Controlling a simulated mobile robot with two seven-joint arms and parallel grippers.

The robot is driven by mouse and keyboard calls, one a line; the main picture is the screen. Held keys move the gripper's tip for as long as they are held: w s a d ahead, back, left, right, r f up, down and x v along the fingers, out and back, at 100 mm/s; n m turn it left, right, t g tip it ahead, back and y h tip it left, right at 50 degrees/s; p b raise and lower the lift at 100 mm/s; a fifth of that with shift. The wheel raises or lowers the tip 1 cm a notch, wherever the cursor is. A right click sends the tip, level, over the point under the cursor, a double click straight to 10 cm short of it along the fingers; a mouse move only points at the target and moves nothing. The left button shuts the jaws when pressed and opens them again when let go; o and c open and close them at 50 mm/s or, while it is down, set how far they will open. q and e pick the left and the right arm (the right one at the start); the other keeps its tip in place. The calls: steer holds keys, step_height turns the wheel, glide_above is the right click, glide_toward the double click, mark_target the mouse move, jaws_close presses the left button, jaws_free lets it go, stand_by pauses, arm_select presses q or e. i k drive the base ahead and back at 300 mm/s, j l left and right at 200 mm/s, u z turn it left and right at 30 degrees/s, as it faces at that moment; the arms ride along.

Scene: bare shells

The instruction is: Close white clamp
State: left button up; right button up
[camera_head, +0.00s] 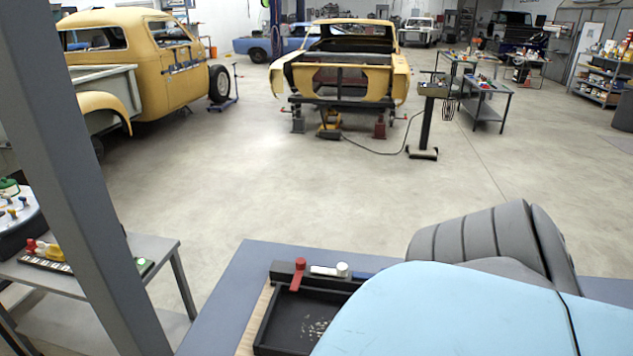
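The white clamp (329,271) sits on the dark back rail of a black tray (262,335) at the front middle of the head view. It looks like a low white lever with a rounded knob at its right end, lying roughly along the rail. A red clamp (298,272) is just to its left, with its lever pointing toward me over the tray. Blue shows on the rail to the right of the white clamp, partly hidden by a light blue panel. Neither of my grippers is in view.
The tray lies on a blue-grey table (232,290). A grey post (75,180) and a side table (150,250) stand left. The floor beyond is open.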

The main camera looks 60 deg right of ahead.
mark_target(342, 270)
steer(key=z, duration=2.15)
